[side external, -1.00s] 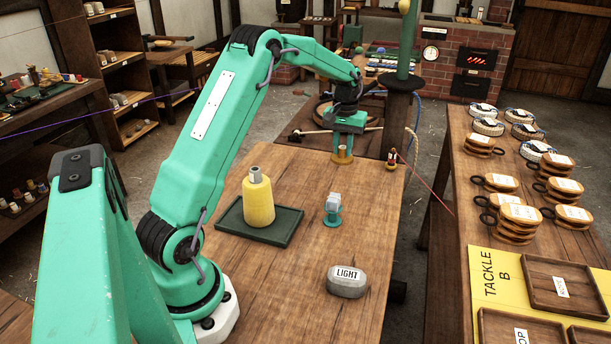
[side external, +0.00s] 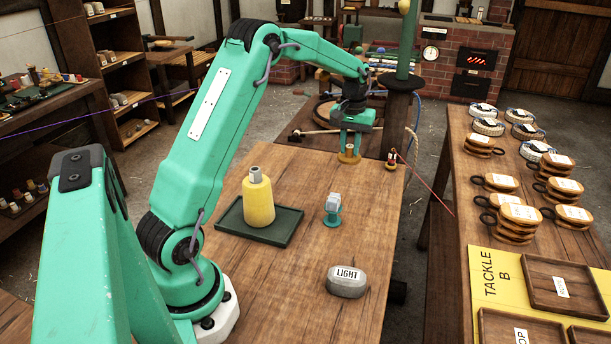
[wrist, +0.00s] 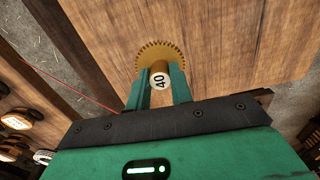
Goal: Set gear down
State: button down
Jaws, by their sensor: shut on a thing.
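The gear (wrist: 160,52) is a brass toothed disc with a hub marked "40" in the wrist view. My gripper (wrist: 158,85) has its two green fingers shut on the hub, with the toothed disc beyond the fingertips. In the side view the gear (side external: 349,157) is a small gold shape below my gripper (side external: 350,143), by the far edge of the wooden bench (side external: 300,180). I cannot tell whether the gear touches the bench top.
A small teal stand with a grey top (side external: 332,208) and a grey "LIGHT" block (side external: 346,281) stand nearer. A small red-and-brass piece (side external: 391,160) is at the far right corner.

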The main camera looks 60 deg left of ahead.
jog(key=s+a, duration=1.1)
jog(key=s, duration=0.1)
jog(key=shift+n, duration=0.3)
jog(key=s+a+f, duration=0.1)
jog(key=a+f, duration=0.1)
jog(key=a, duration=0.1)
jog(key=s+a+f, duration=0.1)
jog(key=a+f, duration=0.1)
jog(key=a, duration=0.2)
jog(key=s+a+f, duration=0.2)
jog(key=a, duration=0.1)
jog(key=shift+s+a+f, duration=0.1)
jog(key=shift+a+f, duration=0.2)
jog(key=shift+f, duration=2.05)
jog(key=shift+f, duration=0.2)
jog(key=c, duration=1.2)
grip_release()
jog(key=shift+c, duration=0.2)
jog(key=shift+r, duration=0.1)
notch_tip(320, 180, up, 12)
